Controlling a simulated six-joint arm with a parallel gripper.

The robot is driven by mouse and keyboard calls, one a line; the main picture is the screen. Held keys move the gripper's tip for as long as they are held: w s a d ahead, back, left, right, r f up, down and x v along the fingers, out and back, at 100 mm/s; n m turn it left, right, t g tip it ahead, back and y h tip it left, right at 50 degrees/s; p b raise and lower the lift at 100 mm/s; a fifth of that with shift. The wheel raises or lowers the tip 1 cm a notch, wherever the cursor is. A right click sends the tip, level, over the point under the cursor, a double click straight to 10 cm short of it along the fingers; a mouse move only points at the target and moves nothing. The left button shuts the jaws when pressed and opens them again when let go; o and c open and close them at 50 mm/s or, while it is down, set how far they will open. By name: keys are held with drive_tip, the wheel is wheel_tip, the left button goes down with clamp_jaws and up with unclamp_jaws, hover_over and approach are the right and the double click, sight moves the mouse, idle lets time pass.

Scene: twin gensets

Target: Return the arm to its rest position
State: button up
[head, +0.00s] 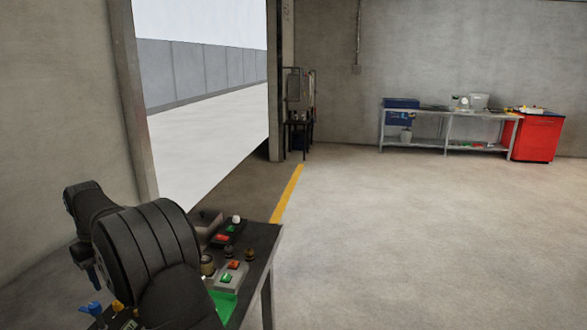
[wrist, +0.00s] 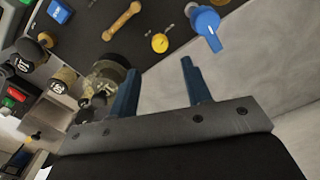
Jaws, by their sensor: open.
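My gripper (wrist: 158,88) is in the wrist view, its two blue-grey fingers apart with nothing between them. It hangs near the edge of a dark table (wrist: 240,22) that carries small controls and parts. A blue knob-like part (wrist: 206,22) and a yellow round part (wrist: 159,42) lie beyond the fingertips, apart from them.
The table (head: 262,240) holds control boxes with red and green buttons (head: 233,272) close to my arm. A grey workbench (head: 445,113) and a red cabinet (head: 536,138) stand far off at the back wall. The floor to the right (head: 420,240) is clear.

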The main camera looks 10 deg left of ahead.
wheel_tip(320, 180, down, 8)
drive_tip(key=shift+f, duration=0.1)
idle(0.5)
wheel_tip(320, 180, up, 18)
wheel_tip(320, 180, down, 18)
drive_tip(key=shift+f, duration=0.2)
drive_tip(key=shift+r+n, duration=0.25)
drive_tip(key=shift+n, duration=0.55)
drive_tip(key=n, duration=1.1)
drive_tip(key=shift+n, duration=2.2)
